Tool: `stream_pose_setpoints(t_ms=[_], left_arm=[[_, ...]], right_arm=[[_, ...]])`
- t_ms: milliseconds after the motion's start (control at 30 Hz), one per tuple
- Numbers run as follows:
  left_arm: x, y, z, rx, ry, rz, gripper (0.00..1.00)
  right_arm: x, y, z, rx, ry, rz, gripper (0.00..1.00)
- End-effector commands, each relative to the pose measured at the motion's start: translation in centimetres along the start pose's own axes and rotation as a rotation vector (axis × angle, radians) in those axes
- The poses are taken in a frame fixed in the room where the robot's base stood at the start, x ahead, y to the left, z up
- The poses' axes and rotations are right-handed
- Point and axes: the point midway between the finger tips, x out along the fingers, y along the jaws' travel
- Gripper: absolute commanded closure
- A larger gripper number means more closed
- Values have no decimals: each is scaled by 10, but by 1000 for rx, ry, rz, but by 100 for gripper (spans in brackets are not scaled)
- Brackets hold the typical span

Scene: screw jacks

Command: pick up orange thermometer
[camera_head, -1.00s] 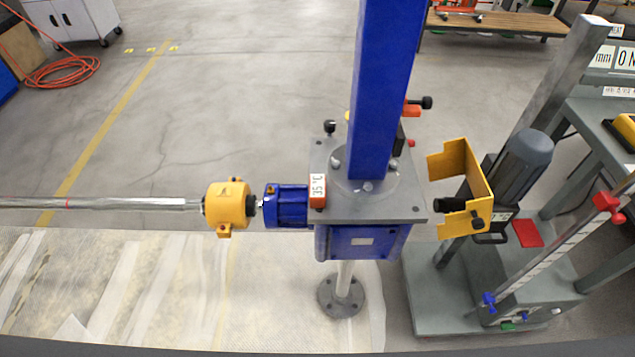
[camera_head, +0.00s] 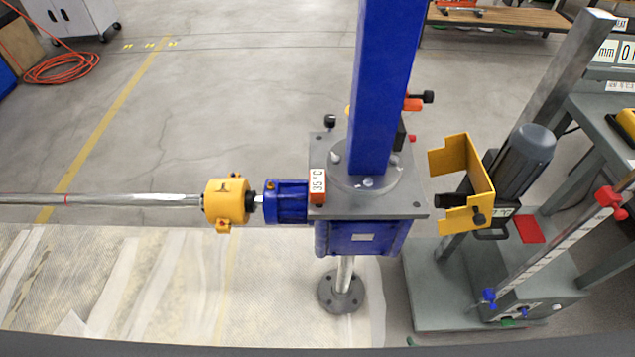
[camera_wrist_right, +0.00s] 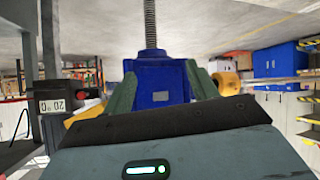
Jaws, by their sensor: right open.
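The orange thermometer (camera_head: 317,188) is a small orange block with a white display reading 35 °C. In the head view it sits at the left edge of the grey top plate of the blue screw jack, beside the blue motor-side flange. My right gripper (camera_wrist_right: 162,84) shows in the right wrist view with two grey-green fingers spread apart and nothing held between them. A blue housing (camera_wrist_right: 158,84) with a threaded screw stands beyond the fingers. I cannot make out the orange thermometer in the wrist view. Neither gripper shows in the head view.
A blue column (camera_head: 383,90) rises from the grey plate (camera_head: 400,205). A yellow coupling (camera_head: 226,202) and metal shaft (camera_head: 120,200) lie left. A bent yellow guard (camera_head: 463,165) and grey motor (camera_head: 525,165) stand right. A dark unit with a display (camera_wrist_right: 55,104) is left in the wrist view.

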Motion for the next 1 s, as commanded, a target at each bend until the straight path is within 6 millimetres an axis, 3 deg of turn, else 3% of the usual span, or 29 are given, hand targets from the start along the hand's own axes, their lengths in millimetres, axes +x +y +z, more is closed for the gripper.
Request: stream_pose_setpoints(t_ms=[33,100,267,400,600,800,1000], left_arm=[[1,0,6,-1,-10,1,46],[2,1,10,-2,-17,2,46],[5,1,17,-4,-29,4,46],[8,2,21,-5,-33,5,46],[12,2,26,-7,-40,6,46],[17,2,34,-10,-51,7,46],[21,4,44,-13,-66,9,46]], right_arm=[[21,-2,-29,-93,95,3,42],[41,-7,-70,-238,230,14,42],[71,-26,-164,-571,539,66,42],[78,-51,-240,-862,816,143,42],[66,-98,-326,-1272,1218,299,42],[43,-149,-375,-1666,1632,504,42],[26,-192,-388,-2024,2067,744,42]])
